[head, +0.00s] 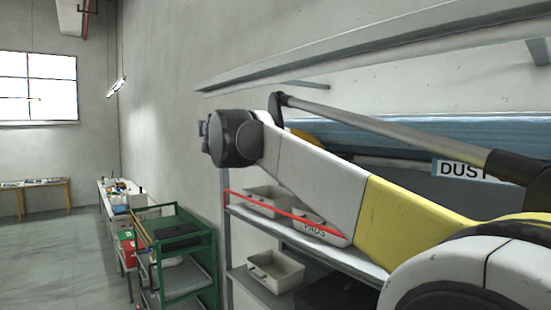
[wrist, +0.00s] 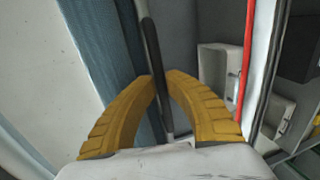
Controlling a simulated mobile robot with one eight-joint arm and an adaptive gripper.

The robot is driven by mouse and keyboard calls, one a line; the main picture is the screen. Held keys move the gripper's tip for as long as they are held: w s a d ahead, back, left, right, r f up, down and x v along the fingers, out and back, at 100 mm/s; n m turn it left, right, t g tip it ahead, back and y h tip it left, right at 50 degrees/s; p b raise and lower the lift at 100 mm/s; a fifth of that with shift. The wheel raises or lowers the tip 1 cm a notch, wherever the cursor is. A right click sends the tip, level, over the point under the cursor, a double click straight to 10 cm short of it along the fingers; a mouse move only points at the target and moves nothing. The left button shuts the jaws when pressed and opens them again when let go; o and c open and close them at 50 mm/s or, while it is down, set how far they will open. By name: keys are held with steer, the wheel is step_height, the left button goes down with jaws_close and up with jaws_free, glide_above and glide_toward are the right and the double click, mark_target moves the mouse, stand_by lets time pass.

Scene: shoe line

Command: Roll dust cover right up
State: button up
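The blue dust cover (head: 400,133) runs along the upper part of the shelf in the head view, partly behind my arm. A "DUST" label (head: 460,171) shows below it at the right, cut by my arm. In the wrist view the blue cloth (wrist: 107,60) hangs left of my gripper. My gripper (wrist: 161,80) has its two yellow curved fingers close on both sides of a thin dark bar (wrist: 149,40) at the cloth's edge, and looks shut on it. In the head view the gripper is mostly hidden behind my arm.
Below the cover, the shelf holds pale bins (head: 275,270) and has a red strip (head: 270,207) along one edge. The strip (wrist: 246,60) also shows right of my gripper. A green cart (head: 175,245) stands left of the shelf. The floor (head: 60,265) at the left is clear.

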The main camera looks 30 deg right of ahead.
steer(key=o, duration=0.4)
steer(key=shift+r, duration=0.25)
steer(key=shift+f, duration=0.1)
